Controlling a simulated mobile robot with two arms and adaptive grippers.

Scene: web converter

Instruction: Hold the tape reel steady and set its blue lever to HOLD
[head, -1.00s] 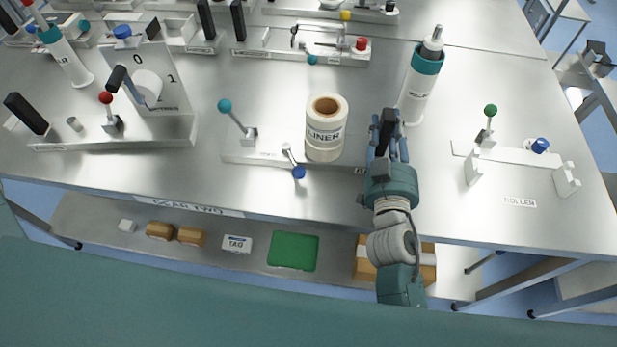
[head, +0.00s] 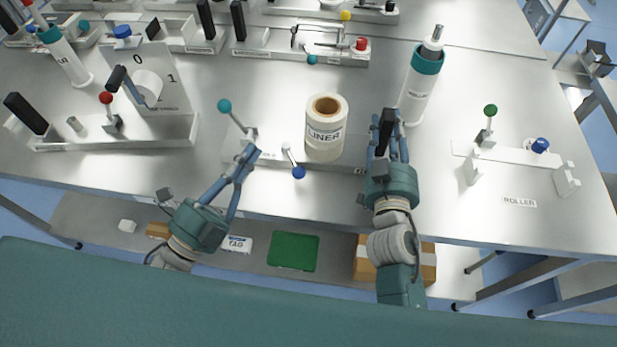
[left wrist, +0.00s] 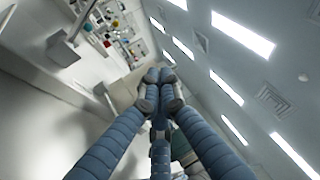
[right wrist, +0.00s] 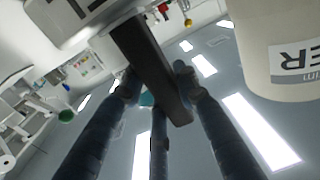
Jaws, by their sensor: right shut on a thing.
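The tape reel is a cream roll marked LINER (head: 325,142), upright on a grey base plate (head: 275,160); part of it shows in the right wrist view (right wrist: 285,45). The blue-knobbed lever (head: 298,172) at the front of the plate points toward the table's front edge. Its HOLD mark cannot be read. My right gripper (head: 388,145) is shut on a black upright handle (head: 388,125) right of the roll; the handle shows between the fingers in the right wrist view (right wrist: 150,65). My left gripper (head: 248,153) has its fingertips together, empty, left of the blue lever.
A teal-ball lever (head: 224,106) stands close behind my left fingertips. A tall teal-capped white cylinder (head: 420,85) stands behind my right gripper. A red-ball lever (head: 106,98) and panel are at left.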

